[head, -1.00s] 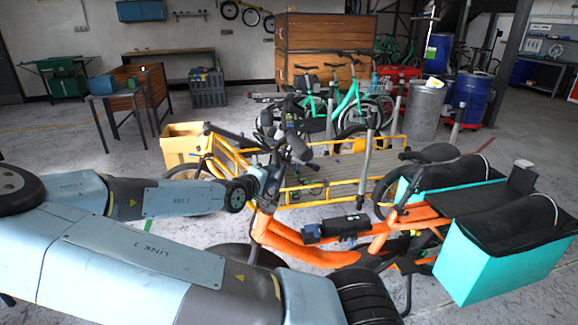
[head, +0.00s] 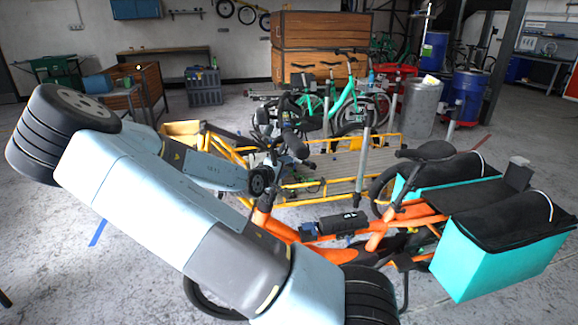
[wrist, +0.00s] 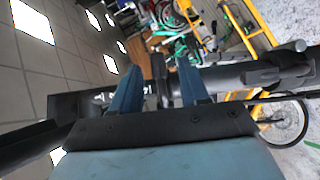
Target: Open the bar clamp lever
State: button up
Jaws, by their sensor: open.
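In the wrist view my gripper (wrist: 158,82) is open, its two blue fingers apart. A black bar (wrist: 95,100) with white lettering runs across behind the fingers, and part of it shows between them. To the right is a dark clamp-like fitting (wrist: 275,75) on the bar; I cannot tell for certain which part is the lever. I cannot tell whether the fingers touch the bar. My fingers are not clear there.
A yellow cargo bike (head: 345,170) stands close behind the orange one. Turquoise bags (head: 485,260) hang at the orange bike's rear. A metal drum (head: 421,108) and a blue barrel (head: 468,98) stand at back right. Open floor (head: 60,240) lies at left.

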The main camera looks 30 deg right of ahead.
aim_at(288, 165)
jog(key=shift+x, duration=1.6)
jog(key=shift+f, duration=0.1)
grip_shut()
